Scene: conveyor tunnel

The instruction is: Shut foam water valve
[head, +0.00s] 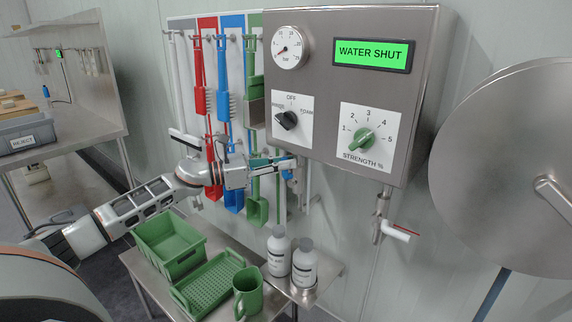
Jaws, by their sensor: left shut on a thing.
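The steel foam control box (415,110) hangs on the wall, and its green display (373,53) reads "WATER SHUT". Its round pressure gauge (288,40) has its needle low on the scale. My left gripper (289,167) is at the pipework under the box's left end, shut on the water valve's handle. A small blue part (288,175) shows at the fingers; the fingers and the box's lower edge hide most of the valve, so the handle's angle is hard to tell. My right gripper is out of view.
A black selector knob (288,120) and green strength knob (364,139) are on the box. A white outlet with red lever (398,231) hangs below right. Green crate (170,248), jug (248,290) and bottles (304,265) stand below. A hose reel (510,150) stands right.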

